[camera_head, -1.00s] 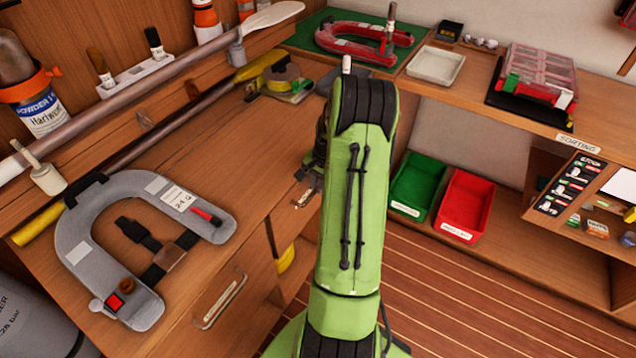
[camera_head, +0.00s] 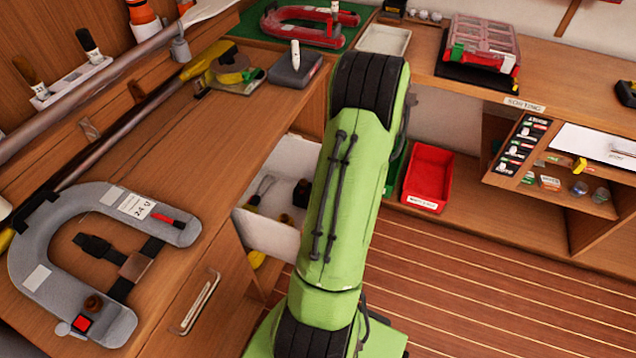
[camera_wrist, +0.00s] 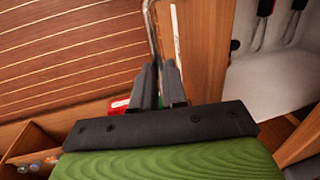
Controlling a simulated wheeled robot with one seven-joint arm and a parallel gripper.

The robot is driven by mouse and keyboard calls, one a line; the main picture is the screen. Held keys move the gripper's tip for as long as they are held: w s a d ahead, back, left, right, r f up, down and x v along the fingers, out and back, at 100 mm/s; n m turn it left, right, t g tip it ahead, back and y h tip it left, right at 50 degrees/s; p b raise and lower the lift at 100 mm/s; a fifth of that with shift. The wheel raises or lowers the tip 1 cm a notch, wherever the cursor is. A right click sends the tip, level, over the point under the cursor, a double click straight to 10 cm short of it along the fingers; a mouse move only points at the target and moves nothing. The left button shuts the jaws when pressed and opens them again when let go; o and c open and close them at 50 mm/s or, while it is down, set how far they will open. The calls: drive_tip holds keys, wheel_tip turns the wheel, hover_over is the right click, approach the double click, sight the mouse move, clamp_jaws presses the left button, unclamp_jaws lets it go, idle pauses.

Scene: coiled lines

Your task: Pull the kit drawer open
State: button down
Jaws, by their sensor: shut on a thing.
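The kit drawer (camera_head: 268,232) stands pulled out of the wooden bench in the head view. Its pale interior holds a yellow-handled tool and dark items. In the wrist view its light grey interior (camera_wrist: 262,85) shows at the right, behind the wooden drawer front (camera_wrist: 206,45). A metal bar handle (camera_wrist: 152,28) runs along that front. My gripper (camera_wrist: 160,72) is shut on the handle, with the bar between its dark fingers. In the head view my green arm hides the gripper and the drawer's right part.
A grey horseshoe-shaped collar (camera_head: 40,245) lies on the bench top at the left. Another drawer or door handle (camera_head: 195,300) sits on the bench front. A red bin (camera_head: 430,178) stands on the lower shelf at the right. The striped floor (camera_head: 470,290) is clear.

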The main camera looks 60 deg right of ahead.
drive_tip(key=s+d, duration=0.1)
drive_tip(key=s, duration=1.3)
drive_tip(key=shift+d, duration=0.15)
drive_tip(key=shift+s, duration=0.1)
drive_tip(key=c, duration=1.2)
unclamp_jaws()
drive_tip(key=shift+o, duration=0.2)
wheel_tip(320, 180, up, 16)
drive_tip(key=s+p, duration=0.3)
drive_tip(key=p, duration=0.1)
drive_tip(key=shift+d+f+p, duration=0.15)
drive_tip(key=shift+f+p, duration=0.1)
drive_tip(key=shift+p, duration=0.15)
